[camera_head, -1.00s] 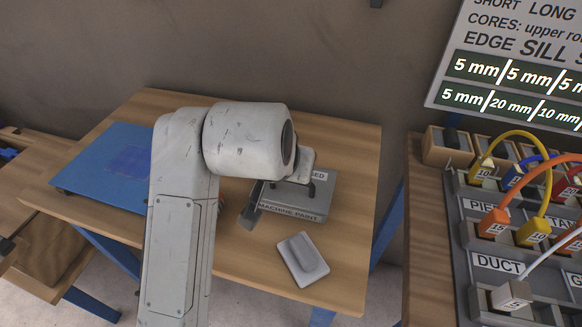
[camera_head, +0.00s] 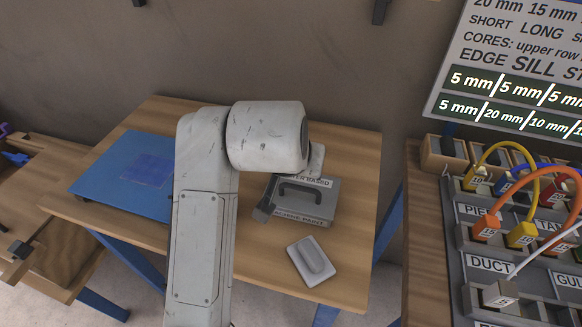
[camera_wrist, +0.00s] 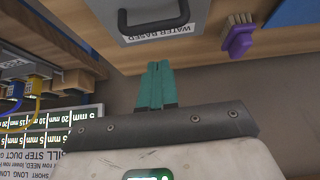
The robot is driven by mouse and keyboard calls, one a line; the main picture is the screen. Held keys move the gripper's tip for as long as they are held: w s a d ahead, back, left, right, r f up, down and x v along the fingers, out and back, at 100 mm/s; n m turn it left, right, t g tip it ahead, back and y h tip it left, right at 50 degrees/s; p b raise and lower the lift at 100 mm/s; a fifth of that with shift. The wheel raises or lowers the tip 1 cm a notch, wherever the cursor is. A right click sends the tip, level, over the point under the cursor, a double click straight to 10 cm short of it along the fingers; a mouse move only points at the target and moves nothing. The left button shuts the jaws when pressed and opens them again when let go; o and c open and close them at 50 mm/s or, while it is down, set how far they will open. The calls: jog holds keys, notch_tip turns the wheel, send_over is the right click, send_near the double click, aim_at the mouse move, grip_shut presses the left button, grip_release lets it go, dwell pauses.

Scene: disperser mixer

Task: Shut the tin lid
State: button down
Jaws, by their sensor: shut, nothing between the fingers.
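The tin (camera_head: 306,221) is a grey box lettered "MACHINE PAINT" on its front side, standing on the wooden table. Its grey lid (camera_head: 322,194) lies about level on top, with a dark bar handle (camera_head: 308,190) and "WATER BASED" lettering. A dark flap (camera_head: 264,207) sticks out at the tin's left side. I cannot tell whether the lid is fully seated. In the wrist view the lid (camera_wrist: 165,29) and handle (camera_wrist: 153,22) show at the top. My gripper (camera_wrist: 157,66) has its teal fingers together and empty, apart from the lid in that picture. My arm hides the fingers in the head view.
A light grey block with a raised grip (camera_head: 313,261) lies in front of the tin. A blue board (camera_head: 125,175) lies on the left of the table. A purple brush (camera_wrist: 239,38) shows in the wrist view. A rack of coloured cables (camera_head: 520,215) stands at right.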

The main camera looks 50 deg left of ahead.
jog(key=b+v, duration=0.1)
jog(key=v, duration=0.9)
